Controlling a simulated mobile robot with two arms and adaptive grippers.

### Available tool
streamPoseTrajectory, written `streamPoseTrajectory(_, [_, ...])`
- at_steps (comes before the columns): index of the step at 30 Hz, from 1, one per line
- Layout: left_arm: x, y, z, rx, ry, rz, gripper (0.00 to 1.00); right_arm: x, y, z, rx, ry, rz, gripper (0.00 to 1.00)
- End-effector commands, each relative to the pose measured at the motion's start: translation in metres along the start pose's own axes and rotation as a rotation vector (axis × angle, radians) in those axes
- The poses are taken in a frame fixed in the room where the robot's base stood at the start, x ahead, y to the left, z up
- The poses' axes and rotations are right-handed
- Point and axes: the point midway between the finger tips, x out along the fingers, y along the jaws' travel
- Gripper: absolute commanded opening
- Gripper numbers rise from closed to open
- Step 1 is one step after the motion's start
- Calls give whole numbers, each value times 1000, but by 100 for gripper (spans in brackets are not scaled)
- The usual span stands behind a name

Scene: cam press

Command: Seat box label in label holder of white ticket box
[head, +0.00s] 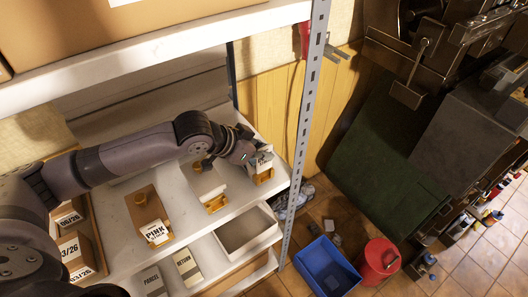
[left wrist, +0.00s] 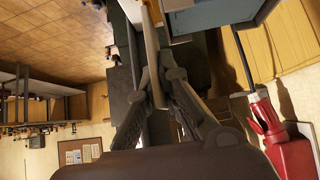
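My left gripper (head: 260,158) is at the right end of the shelf board, over the front of a pale box (head: 262,167) with a brass label holder (head: 264,177). In the left wrist view the fingers (left wrist: 158,85) are closed on a thin cream card, the box label (left wrist: 152,45), seen nearly edge-on. The gripper hides most of that box, and I cannot tell whether the label touches the holder. Another whitish box (head: 208,185) with an empty-looking brass holder (head: 215,204) stands to its left. My right gripper is not in view.
A brown box labelled PINK (head: 145,205) stands farther left on the shelf board (head: 185,222). A grey upright post (head: 303,130) rises close to the right of the gripper. Below are an open pale bin (head: 250,250), a blue crate (head: 312,262) and a red bucket (head: 378,258).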

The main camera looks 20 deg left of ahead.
Motion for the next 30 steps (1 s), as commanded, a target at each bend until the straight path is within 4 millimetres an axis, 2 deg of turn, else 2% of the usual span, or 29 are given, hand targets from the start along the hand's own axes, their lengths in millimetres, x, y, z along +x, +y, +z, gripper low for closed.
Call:
streamPoseTrajectory(15, [-1,0,-1,1,-1,0,0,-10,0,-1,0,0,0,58])
streamPoseTrajectory(30, [2,0,2,0,0,0,0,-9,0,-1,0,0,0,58])
